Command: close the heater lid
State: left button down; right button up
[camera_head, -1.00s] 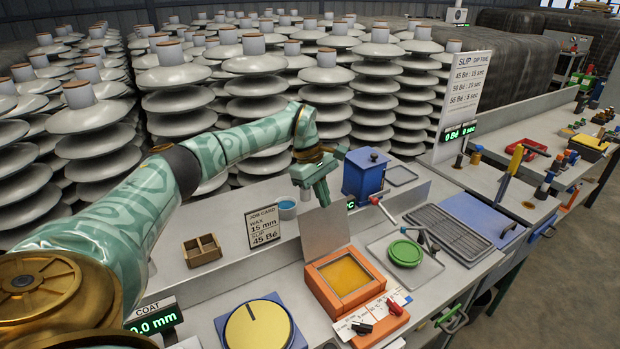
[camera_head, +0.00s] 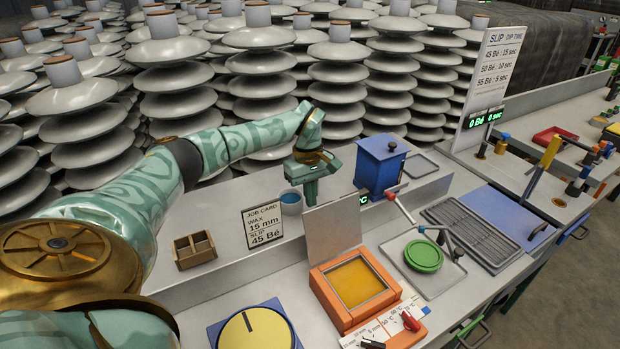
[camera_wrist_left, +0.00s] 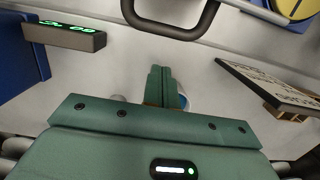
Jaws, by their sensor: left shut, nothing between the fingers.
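The heater (camera_head: 328,298) is an orange box with yellow wax inside it. Its grey lid (camera_head: 333,230) stands upright at the heater's back edge, so the heater is open. My left gripper (camera_head: 311,202) is shut and empty, behind the lid's top edge in the head view. Its closed fingers (camera_wrist_left: 158,72) show in the left wrist view. A dark handle (camera_wrist_left: 172,28) on a pale surface shows at the top of that view; the fingers are apart from it. My right gripper is not in view.
A blue box (camera_head: 380,166), a small blue cup (camera_head: 291,202) and a job card (camera_head: 263,226) stand on the shelf around the gripper. A green disc (camera_head: 423,256) lies right of the heater. A yellow dial (camera_head: 253,333) is at the front left.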

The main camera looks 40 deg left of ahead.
aim_at(331, 226)
pick_arm(q)
jog(key=shift+s+d+r, duration=0.25)
jog(key=shift+d+r, duration=0.3)
jog(key=shift+d, duration=0.2)
jog(key=shift+s+d+r, duration=0.2)
jog(key=shift+d+r, duration=0.3)
jog(key=shift+d, duration=0.25)
